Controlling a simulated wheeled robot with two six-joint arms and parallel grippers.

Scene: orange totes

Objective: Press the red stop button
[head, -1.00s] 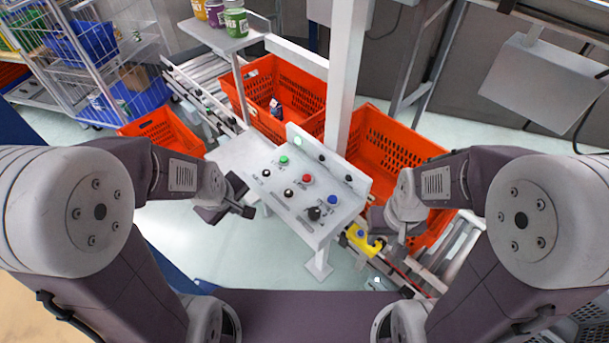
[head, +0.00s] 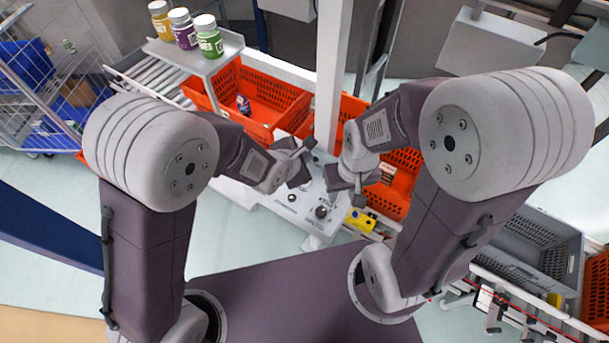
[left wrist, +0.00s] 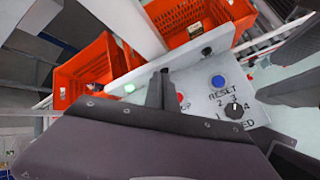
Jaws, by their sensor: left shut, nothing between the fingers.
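The pale control panel (head: 270,198) stands in the middle of the head view, with its upper part covered by my left gripper (head: 303,162). That gripper is shut and empty, over the panel. The red stop button (left wrist: 180,98) shows in the left wrist view, right beside a dark finger that partly covers it and its label. I cannot tell whether they touch. In the head view the red button is hidden. The blue reset button (left wrist: 218,81) and black selector knob (left wrist: 234,110) are to its right. My right gripper (head: 357,190) is at the panel's right side; its jaws are unclear.
Orange totes (head: 262,90) stand behind the panel, beside a white post (head: 331,80). Three jars (head: 184,30) stand on a shelf at the back left. A grey crate (head: 535,250) is at the right.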

